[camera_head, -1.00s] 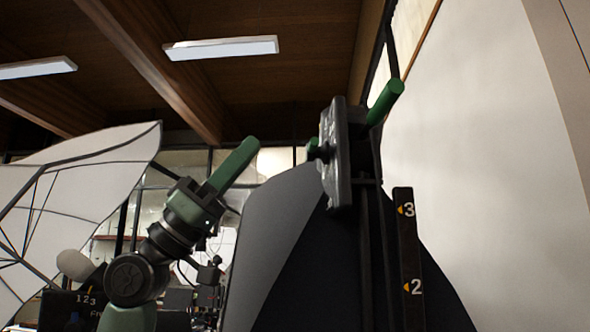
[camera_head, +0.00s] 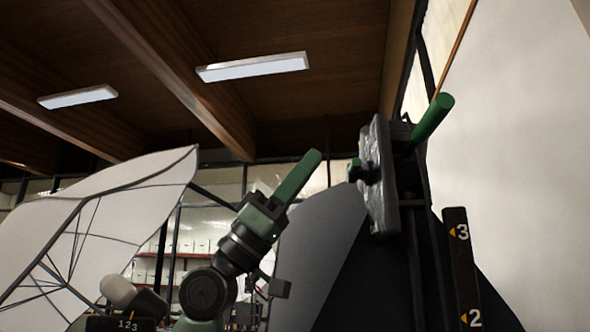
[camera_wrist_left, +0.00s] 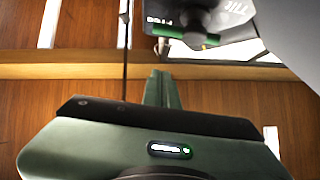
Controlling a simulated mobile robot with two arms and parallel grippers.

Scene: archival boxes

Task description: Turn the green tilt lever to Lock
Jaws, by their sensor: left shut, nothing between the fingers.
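The green tilt lever shows in the left wrist view (camera_wrist_left: 170,33) at the top, joined to a dark round hub beside a dark plate. The plate carries partly cut-off lettering that reads like "Tilt" and "Free"; the lever lies close to the "Free" lettering. In the head view a small green end with a black knob (camera_head: 354,169) shows on the left side of an upright grey plate (camera_head: 379,178). My left gripper (camera_head: 314,160) is shut and empty, its green fingers pointing up and right. Its tips are left of the knob, apart from it. My right gripper is out of view.
A thicker green handle (camera_head: 432,117) sticks up right of the plate. A black post marked 2 and 3 (camera_head: 460,260) stands lower right. A white umbrella-like panel (camera_head: 110,220) is at left, and a large pale surface (camera_head: 520,150) fills the right.

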